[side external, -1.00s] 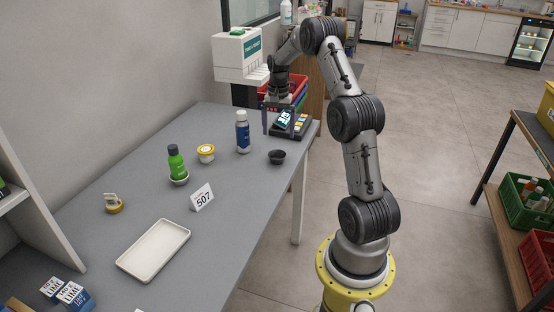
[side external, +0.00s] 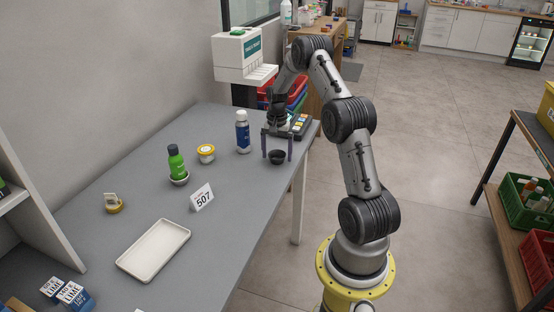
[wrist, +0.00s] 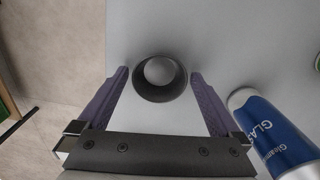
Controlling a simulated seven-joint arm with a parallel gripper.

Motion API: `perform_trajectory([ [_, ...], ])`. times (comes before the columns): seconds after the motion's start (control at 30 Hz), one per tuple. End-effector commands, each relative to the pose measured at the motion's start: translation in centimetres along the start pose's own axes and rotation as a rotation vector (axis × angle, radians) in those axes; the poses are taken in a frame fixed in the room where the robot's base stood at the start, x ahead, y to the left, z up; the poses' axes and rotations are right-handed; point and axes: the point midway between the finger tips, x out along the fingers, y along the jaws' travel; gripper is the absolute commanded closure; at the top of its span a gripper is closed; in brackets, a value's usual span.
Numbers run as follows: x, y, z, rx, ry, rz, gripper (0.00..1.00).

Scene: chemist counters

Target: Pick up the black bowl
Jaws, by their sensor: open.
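The black bowl (side external: 277,157) stands upright on the grey counter near its right edge. In the wrist view the bowl (wrist: 160,88) lies between and slightly beyond the tips of my gripper (wrist: 159,74), and its inside looks empty. In the side view my open gripper (side external: 276,158) points down, with one purple finger on each side of the bowl. The fingers appear apart from the bowl's rim in the wrist view. I cannot tell exactly how high the fingertips are above the counter.
A blue and white bottle (side external: 243,132) stands left of my gripper; it also shows close to the right finger in the wrist view (wrist: 275,135). A card terminal (side external: 300,125) is behind. A yellow-lidded tub (side external: 206,153), green bottle (side external: 176,162), 507 sign (side external: 202,197) and white tray (side external: 154,249) lie farther left.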

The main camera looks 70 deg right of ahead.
Motion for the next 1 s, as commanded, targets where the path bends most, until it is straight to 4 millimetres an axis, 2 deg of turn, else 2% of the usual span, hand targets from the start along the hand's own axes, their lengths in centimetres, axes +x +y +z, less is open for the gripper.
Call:
perform_trajectory([
  [0.07,0.0,0.0,0.0,0.000,0.000,0.000,0.00],
  [0.5,-0.1,0.0,0.0,0.000,0.000,0.000,0.75],
  [0.77,-0.2,0.0,0.0,0.000,0.001,0.000,0.75],
  [1.0,-2.0,-0.1,-0.1,0.000,0.003,-0.002,0.75],
])
